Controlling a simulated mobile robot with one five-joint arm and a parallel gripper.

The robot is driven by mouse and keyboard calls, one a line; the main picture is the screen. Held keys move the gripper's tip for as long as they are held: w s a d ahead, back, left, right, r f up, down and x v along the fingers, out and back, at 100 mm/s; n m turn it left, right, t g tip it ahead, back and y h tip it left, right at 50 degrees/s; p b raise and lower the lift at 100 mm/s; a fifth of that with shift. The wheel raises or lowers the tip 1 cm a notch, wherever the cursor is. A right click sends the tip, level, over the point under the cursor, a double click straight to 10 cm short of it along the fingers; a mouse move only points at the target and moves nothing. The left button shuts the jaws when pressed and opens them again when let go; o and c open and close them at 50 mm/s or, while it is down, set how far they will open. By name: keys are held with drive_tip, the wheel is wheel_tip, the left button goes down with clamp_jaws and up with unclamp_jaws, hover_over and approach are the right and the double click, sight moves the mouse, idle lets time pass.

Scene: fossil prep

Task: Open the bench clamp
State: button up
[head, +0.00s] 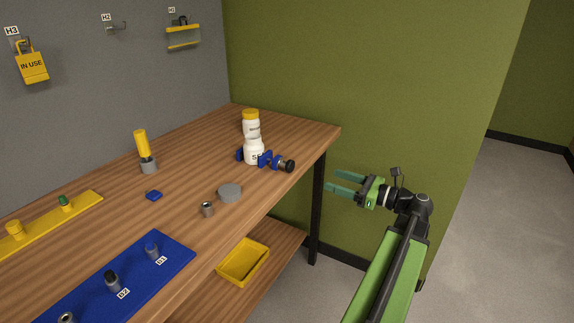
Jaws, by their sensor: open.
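The bench clamp (265,159) stands near the far right end of the wooden bench in the head view. It has blue jaws and a dark knob (289,166) on its right side. A white bottle with a yellow cap (251,116) stands upright at the clamp, with blue clamp parts showing on both sides of it. Whether the jaws press on the bottle I cannot tell. My gripper (334,181) is open and empty, off the bench's right edge. It is to the right of the knob and apart from it, with its fingers pointing left.
A grey disc (230,193), a small metal cup (207,209) and a blue block (154,195) lie nearer on the bench (190,180). A yellow-handled tool (142,145) stands behind. A blue mat (190,246) is in front. A yellow tray (243,263) sits on the lower shelf.

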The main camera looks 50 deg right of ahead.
sight(292, 167)
drive_tip(key=x, duration=1.7)
drive_tip(key=c, duration=1.3)
drive_tip(key=shift+n, duration=0.8)
clamp_jaws()
